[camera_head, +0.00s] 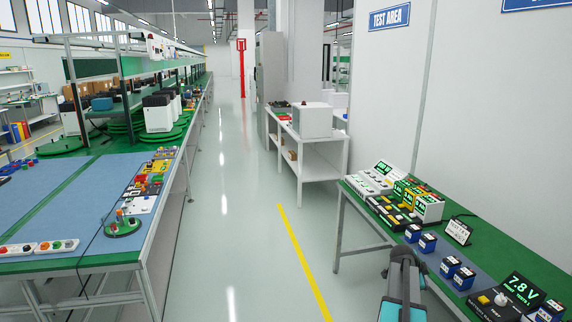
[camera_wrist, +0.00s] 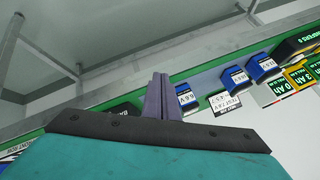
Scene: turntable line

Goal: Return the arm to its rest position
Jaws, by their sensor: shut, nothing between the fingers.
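My gripper (camera_wrist: 161,95) shows in the wrist view with its two grey-purple fingers together and nothing between them. It points toward the edge of the green-topped test table (camera_wrist: 120,95), which lies beyond the fingers. I cannot tell the exact gap to the table. In the head view, my teal and grey arm (camera_head: 401,290) stands at the bottom, beside the left edge of that table. I cannot make out the fingers there.
Blue batteries (camera_head: 450,266) stand on the table, near a 7.8 V display (camera_head: 523,288) and several testers (camera_head: 405,197). A small white card (camera_wrist: 223,103) lies beside a battery (camera_wrist: 187,97). The aisle floor (camera_head: 235,210) is clear; a blue-topped workbench (camera_head: 60,215) lines its left side.

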